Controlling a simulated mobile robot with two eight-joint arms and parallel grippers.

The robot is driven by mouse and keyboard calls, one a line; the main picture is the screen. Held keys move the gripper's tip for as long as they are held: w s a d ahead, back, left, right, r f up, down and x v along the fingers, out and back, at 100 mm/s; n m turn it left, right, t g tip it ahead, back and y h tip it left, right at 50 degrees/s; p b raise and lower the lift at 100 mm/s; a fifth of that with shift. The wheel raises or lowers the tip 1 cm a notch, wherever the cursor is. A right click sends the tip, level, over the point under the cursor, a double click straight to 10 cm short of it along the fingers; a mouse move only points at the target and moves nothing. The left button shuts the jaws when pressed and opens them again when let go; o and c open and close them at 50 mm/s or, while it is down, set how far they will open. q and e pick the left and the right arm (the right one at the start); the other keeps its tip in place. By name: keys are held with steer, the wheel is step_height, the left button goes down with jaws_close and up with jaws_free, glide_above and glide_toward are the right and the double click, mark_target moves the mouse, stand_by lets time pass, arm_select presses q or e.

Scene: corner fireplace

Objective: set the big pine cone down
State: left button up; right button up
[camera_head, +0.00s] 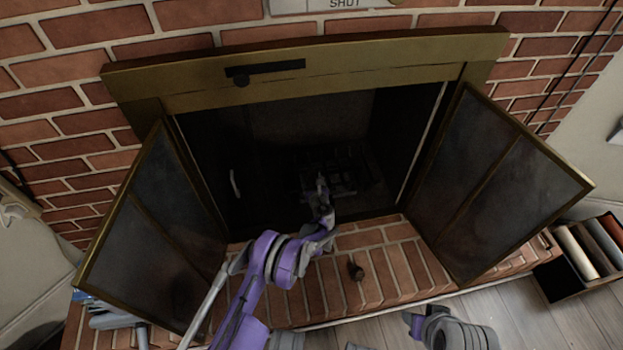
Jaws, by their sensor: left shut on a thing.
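My left arm reaches over the brick hearth into the dark firebox. My left gripper (322,184) is shut, just above or at the front of a dark grate (340,178). What it holds, taken to be the big pine cone, hardly shows in the dark. I cannot tell whether it touches the grate.
Glass doors stand open at the left (150,235) and right (490,180) of the firebox. A brass-coloured hood (400,62) crosses above the opening. A dark box with rolled or upright things (580,252) stands at the right. The hearth's right part is clear.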

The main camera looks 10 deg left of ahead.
arm_select(q)
steer(key=shift+f, duration=0.2)
steer(key=o, duration=1.5)
steer(key=shift+r, duration=0.1)
